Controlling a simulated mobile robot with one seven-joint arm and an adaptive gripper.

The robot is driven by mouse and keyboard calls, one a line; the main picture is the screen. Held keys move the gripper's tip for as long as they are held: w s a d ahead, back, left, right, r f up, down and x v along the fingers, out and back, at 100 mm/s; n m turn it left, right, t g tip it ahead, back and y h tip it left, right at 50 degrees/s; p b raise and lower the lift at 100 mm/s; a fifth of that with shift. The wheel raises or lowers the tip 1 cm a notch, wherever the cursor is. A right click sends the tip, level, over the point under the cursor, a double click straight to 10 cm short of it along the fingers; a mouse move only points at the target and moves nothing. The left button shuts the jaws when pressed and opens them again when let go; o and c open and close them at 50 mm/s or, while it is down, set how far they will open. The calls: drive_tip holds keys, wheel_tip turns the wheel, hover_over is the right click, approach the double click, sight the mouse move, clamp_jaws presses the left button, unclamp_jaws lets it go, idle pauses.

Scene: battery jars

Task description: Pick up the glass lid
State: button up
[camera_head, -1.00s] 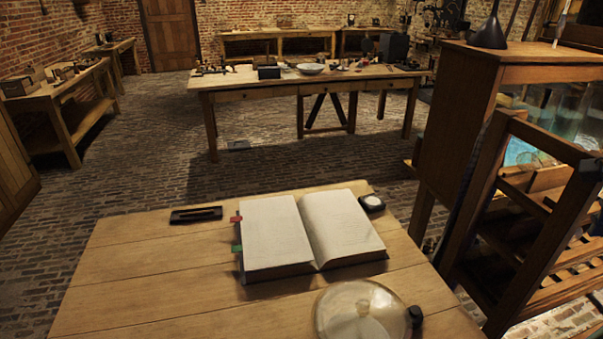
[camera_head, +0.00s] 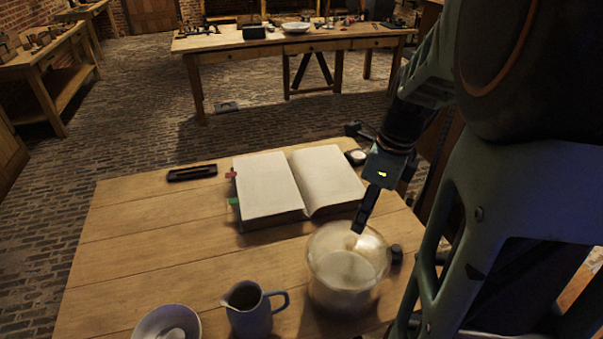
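The round glass lid (camera_head: 329,240) sits on top of a clear glass jar (camera_head: 343,292) on the wooden table, right of centre in the head view. The jar holds something pale.
An open book (camera_head: 296,187) lies behind the jar. A small jug (camera_head: 249,311) and a white bowl (camera_head: 165,322) stand to its left. A dark tray (camera_head: 192,173) lies at the table's far left. A small dark object (camera_head: 395,254) is right of the jar. The table's left middle is clear.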

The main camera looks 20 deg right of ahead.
sight(350, 240)
drive_tip(key=f, duration=0.5)
drive_tip(key=shift+w+a+f+b, duration=0.25)
drive_tip(key=shift+w+a+b, duration=0.05)
drive_tip(key=shift+a+b, duration=0.05)
drive_tip(key=f, duration=0.2)
drive_tip(key=a+f, duration=0.1)
drive_tip(key=f, duration=0.2)
drive_tip(key=shift+w+b, duration=0.15)
drive_tip(key=shift+b, duration=0.2)
clamp_jaws()
